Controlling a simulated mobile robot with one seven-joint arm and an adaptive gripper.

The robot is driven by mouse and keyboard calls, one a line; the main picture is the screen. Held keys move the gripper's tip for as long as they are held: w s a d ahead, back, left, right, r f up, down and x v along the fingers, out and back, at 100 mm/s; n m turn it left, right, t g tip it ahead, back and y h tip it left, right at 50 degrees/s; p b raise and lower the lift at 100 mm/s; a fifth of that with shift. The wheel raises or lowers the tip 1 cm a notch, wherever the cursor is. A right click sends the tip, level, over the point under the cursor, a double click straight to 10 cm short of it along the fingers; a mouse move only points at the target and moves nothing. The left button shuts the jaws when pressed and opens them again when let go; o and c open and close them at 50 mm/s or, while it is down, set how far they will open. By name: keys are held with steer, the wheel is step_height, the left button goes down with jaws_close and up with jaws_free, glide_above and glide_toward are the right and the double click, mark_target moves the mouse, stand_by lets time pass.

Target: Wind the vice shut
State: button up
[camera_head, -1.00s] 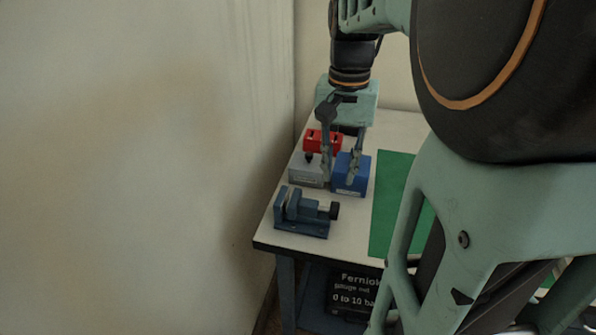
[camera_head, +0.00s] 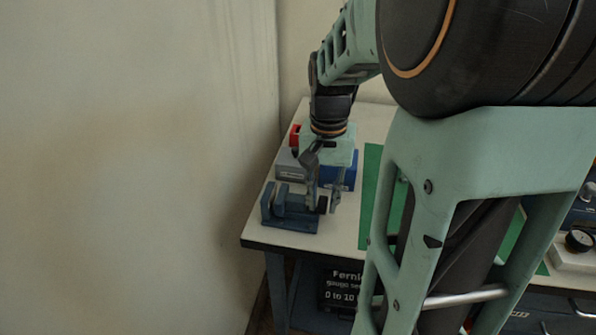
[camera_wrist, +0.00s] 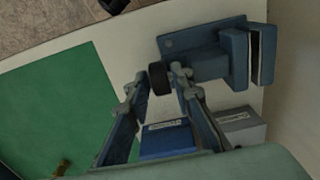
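The blue-grey vice (camera_head: 288,211) sits on the front left corner of the table, and shows at the top right in the wrist view (camera_wrist: 205,62). A gap shows between its jaws (camera_wrist: 254,55). Its dark round knob (camera_wrist: 159,79) sticks out on the side away from the jaws. My gripper (camera_head: 323,204) is at the knob end of the vice. In the wrist view my gripper's fingertips (camera_wrist: 158,75) are apart, one on each side of the knob. The right fingertip looks very close to the knob; I cannot tell if it touches.
A blue box (camera_head: 346,172) and a grey box (camera_head: 289,166) stand behind the vice, with a red thing (camera_head: 295,135) farther back. A green mat (camera_head: 370,190) lies to the right. The wall is close on the left. A gauge (camera_head: 578,240) is at the far right.

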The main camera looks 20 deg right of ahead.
jaws_close()
steer(key=shift+r+p, duration=0.2)
steer(key=shift+p, duration=0.4)
steer(key=shift+w+r+g+y+p, duration=0.15)
steer(key=shift+g+y+p, duration=0.25)
steer(key=shift+p, duration=0.65)
steer(key=g+y+p, duration=0.1)
steer(key=p, duration=0.3)
steer(key=shift+w+d+g, duration=0.1)
steer(key=shift+d+g, duration=0.05)
steer(key=shift+g, duration=0.25)
steer(key=g+p, duration=0.1)
steer(key=p, duration=0.1)
steer(key=g+y+p, duration=0.1)
steer(key=p, duration=0.1)
steer(key=shift+w+d+f+y, duration=0.15)
steer(key=shift+w+f+y, duration=0.05)
steer(key=shift+y, duration=0.1)
steer(key=shift+w+d+f+g+y+p, duration=0.1)
steer(key=shift+f+g+y+p, duration=0.1)
steer(key=shift+g+y+p, duration=0.4)
steer(key=shift+w+d+f+g+y+p, duration=0.15)
steer(key=shift+g+y+p, duration=0.15)
steer(key=shift+g+p, duration=0.5)
steer(key=shift+s+g, duration=0.1)
steer(key=shift+g, duration=0.2)
